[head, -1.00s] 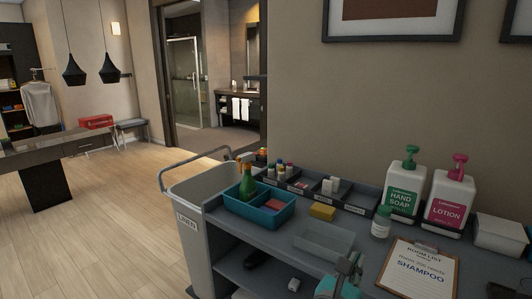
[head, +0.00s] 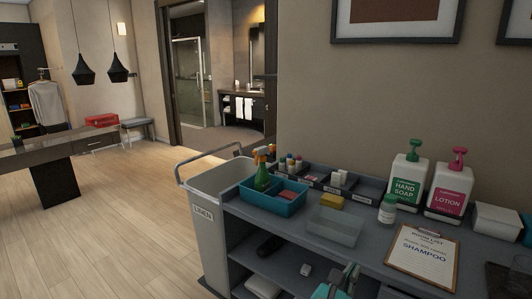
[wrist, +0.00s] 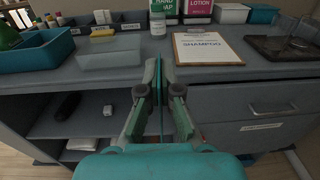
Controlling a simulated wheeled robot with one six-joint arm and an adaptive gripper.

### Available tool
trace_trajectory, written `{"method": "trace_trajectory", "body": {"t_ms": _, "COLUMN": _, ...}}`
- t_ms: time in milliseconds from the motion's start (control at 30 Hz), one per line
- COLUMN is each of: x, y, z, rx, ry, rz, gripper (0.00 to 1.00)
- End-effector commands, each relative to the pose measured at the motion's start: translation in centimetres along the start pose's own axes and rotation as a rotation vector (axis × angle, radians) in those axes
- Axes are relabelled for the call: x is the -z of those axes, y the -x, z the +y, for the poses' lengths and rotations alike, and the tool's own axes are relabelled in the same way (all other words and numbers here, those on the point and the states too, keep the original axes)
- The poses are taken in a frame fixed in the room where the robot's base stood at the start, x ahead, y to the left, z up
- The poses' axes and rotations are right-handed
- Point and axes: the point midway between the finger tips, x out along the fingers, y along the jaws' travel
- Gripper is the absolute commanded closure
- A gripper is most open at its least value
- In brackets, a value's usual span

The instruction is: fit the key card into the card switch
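No key card and no card switch can be made out in either view. My gripper (wrist: 160,75) points forward in the wrist view, in front of the edge of a grey housekeeping cart (wrist: 255,72). Its two fingers are close together. A thin dark upright strip shows between them, and I cannot tell whether it is an object. In the head view only part of my gripper (head: 343,280) shows at the bottom edge, in front of the cart's shelves.
The cart top holds a blue caddy (head: 272,207), a clear bin (head: 334,226), a yellow sponge (head: 330,202), soap (head: 407,185) and lotion (head: 448,192) pumps, and a clipboard (head: 423,262). A linen bin (head: 205,225) is at its left end. Open floor (head: 110,225) lies left.

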Motion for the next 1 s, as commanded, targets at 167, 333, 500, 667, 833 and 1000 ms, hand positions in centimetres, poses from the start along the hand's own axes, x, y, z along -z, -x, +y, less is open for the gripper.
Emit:
{"method": "trace_trajectory", "body": {"t_ms": 167, "x": 4.1, "y": -0.9, "z": 0.5, "rx": 0.02, "ry": 0.006, "rz": 0.003, "gripper": 1.0}}
{"method": "trace_trajectory", "body": {"t_ms": 333, "x": 9.5, "y": -1.6, "z": 1.0, "rx": 0.029, "ry": 0.009, "rz": 0.005, "gripper": 1.0}}
{"method": "trace_trajectory", "body": {"t_ms": 500, "x": 17.9, "y": -1.9, "z": 1.1, "rx": 0.003, "ry": 0.014, "rz": 0.007, "gripper": 1.0}}
{"method": "trace_trajectory", "body": {"t_ms": 667, "x": 26.0, "y": -1.1, "z": 0.7, "rx": -0.054, "ry": 0.015, "rz": 0.006, "gripper": 1.0}}
{"method": "trace_trajectory", "body": {"t_ms": 833, "x": 33.1, "y": 0.2, "z": -0.2, "rx": -0.118, "ry": 0.012, "rz": 0.005, "gripper": 1.0}}
{"method": "trace_trajectory", "body": {"t_ms": 1000, "x": 37.1, "y": 1.3, "z": -1.0, "rx": -0.158, "ry": 0.006, "rz": 0.003, "gripper": 1.0}}
